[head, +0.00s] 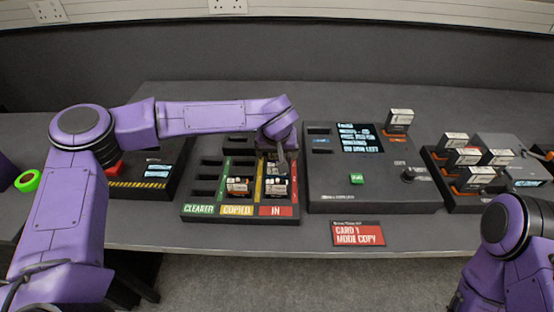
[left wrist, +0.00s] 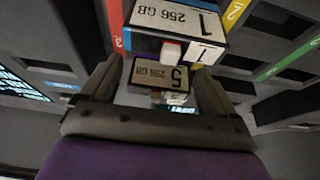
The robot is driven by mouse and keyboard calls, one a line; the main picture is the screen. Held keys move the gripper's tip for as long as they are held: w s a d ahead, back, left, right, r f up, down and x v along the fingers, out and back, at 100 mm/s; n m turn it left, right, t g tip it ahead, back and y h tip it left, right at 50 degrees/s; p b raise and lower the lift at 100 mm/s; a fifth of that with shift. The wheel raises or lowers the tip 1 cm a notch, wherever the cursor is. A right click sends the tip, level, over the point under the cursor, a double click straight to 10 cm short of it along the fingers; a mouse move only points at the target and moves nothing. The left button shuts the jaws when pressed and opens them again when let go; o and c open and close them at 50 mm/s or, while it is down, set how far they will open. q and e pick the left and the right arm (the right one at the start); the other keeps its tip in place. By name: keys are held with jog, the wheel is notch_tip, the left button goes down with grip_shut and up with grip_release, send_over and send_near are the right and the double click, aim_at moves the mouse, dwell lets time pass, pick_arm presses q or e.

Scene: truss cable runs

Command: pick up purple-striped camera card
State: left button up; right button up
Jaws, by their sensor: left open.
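The gripper partly hides the column's back slots. My right gripper is out of view.
Another card (head: 238,187) stands in the COPIED column. Right of the tray is a console (head: 330,185) with a screen, a green button and an upright card (head: 399,119). A rack at the far right holds several cards (head: 470,158). A red sign (head: 358,234) is at the table's front edge.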

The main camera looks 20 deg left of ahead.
pick_arm(q)
jog(key=c, duration=1.1)
jog(key=shift+d+r, duration=0.1)
